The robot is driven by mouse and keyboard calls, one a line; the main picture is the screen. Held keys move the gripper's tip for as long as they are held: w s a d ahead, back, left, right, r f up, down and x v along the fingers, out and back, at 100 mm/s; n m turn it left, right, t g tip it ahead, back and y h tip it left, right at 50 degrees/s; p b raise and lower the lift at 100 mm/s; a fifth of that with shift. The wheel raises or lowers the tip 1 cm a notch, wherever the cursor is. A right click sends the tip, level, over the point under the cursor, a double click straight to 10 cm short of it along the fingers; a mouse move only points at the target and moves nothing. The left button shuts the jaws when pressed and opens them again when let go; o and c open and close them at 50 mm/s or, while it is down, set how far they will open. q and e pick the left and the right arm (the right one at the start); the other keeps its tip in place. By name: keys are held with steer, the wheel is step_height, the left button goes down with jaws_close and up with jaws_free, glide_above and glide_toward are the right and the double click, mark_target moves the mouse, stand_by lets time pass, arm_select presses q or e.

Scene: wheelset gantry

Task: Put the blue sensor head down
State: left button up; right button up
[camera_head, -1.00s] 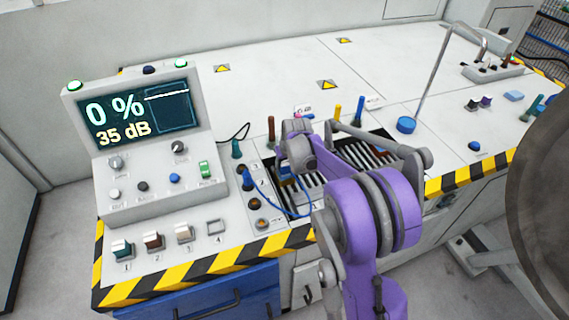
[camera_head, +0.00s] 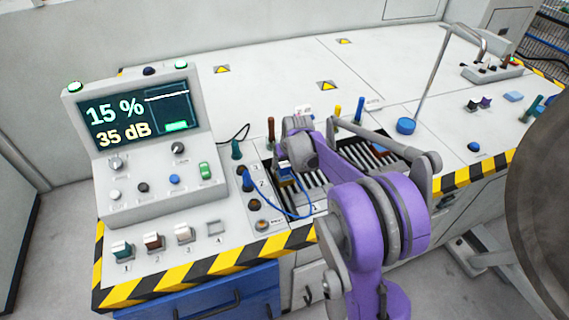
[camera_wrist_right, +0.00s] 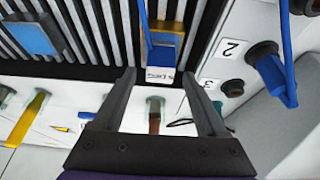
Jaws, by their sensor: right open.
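The blue sensor head (camera_wrist_right: 165,48) is a small block with a tan top part, a white label at its near end and a blue cable. It rests on dark slats in the right wrist view. In the head view the sensor head (camera_head: 284,169) shows only partly, beside my right wrist. My right gripper (camera_wrist_right: 160,76) is open, its two fingers apart and empty, with the tips just short of the label end of the head. In the head view the purple arm hides most of the right gripper (camera_head: 287,160). My left gripper is out of view.
The slatted bed (camera_head: 372,153) is set into the white bench. A console screen (camera_head: 138,112) reads 15 % and 35 dB. The blue cable (camera_head: 285,211) loops to a socket panel on the left. Coloured upright handles (camera_head: 359,108) stand behind the bed.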

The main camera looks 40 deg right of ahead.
steer(key=p+v, duration=0.1)
steer(key=v, duration=0.9)
steer(key=s+a+n, duration=0.2)
steer(key=s+a, duration=0.7)
steer(key=a, duration=0.5)
steer(key=s+a+f, duration=0.3)
steer(key=s+a, duration=0.1)
steer(key=s, duration=0.3)
steer(key=s+a+f+n+y, duration=0.1)
steer(key=s+a+f, duration=0.2)
steer(key=s+a, duration=0.2)
steer(key=shift+s+a+f+n+t, duration=0.25)
steer(key=shift+s+f+n+t, duration=0.1)
steer(key=shift+s, duration=0.9)
step_height(320, 180, up, 9)
steer(key=w+p, duration=0.1)
steer(key=p, duration=0.6)
steer(key=shift+w+f, duration=0.25)
steer(key=shift+w, duration=0.05)
